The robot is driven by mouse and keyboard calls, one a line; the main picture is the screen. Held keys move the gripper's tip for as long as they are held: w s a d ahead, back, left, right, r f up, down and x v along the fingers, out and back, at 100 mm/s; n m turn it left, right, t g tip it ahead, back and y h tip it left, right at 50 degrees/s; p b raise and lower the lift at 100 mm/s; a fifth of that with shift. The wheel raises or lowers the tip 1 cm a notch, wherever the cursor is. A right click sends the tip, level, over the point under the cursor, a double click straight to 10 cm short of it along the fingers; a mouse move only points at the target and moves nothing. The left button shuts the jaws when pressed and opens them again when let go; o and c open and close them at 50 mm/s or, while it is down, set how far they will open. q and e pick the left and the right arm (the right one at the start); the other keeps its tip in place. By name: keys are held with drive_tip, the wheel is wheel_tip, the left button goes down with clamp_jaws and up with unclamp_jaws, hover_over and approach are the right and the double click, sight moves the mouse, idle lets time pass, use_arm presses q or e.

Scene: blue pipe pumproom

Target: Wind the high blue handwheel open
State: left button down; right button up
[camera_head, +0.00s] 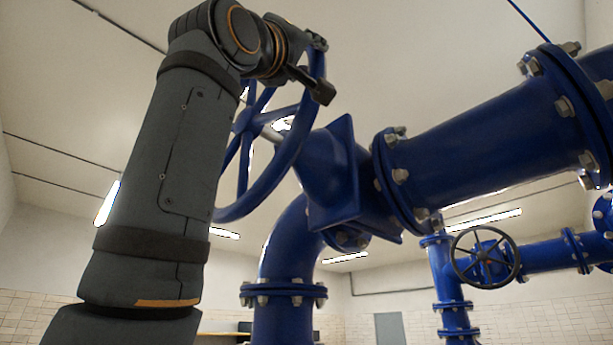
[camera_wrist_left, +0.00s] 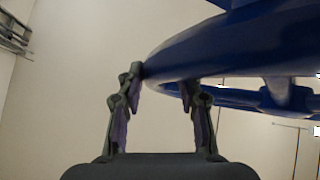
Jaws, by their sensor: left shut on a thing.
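The high blue handwheel (camera_head: 268,188) is a large spoked wheel at the upper middle of the head view, seen at a slant. Its left side is partly hidden behind my left arm. My left gripper (camera_head: 318,66) is at the top right of its rim, one finger on each side. In the left wrist view the blue rim (camera_wrist_left: 225,48) runs between the fingers of the gripper (camera_wrist_left: 165,88), which is shut on it. My right gripper is in neither view.
The wheel's blue valve body (camera_head: 332,170) joins a thick flanged pipe (camera_head: 470,120) to the right and a bent pipe (camera_head: 285,245) below. A smaller dark handwheel (camera_head: 484,257) sits on lower pipes at the right. Open air lies left of my arm.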

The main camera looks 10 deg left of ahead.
use_arm(q)
drive_tip(key=shift+r+n+t+y, duration=0.3)
drive_tip(key=shift+r+n+y, duration=0.2)
drive_tip(key=shift+n+y, duration=0.3)
drive_tip(key=c, duration=0.9)
unclamp_jaws()
drive_tip(key=v, duration=1.2)
drive_tip(key=shift+c, duration=0.5)
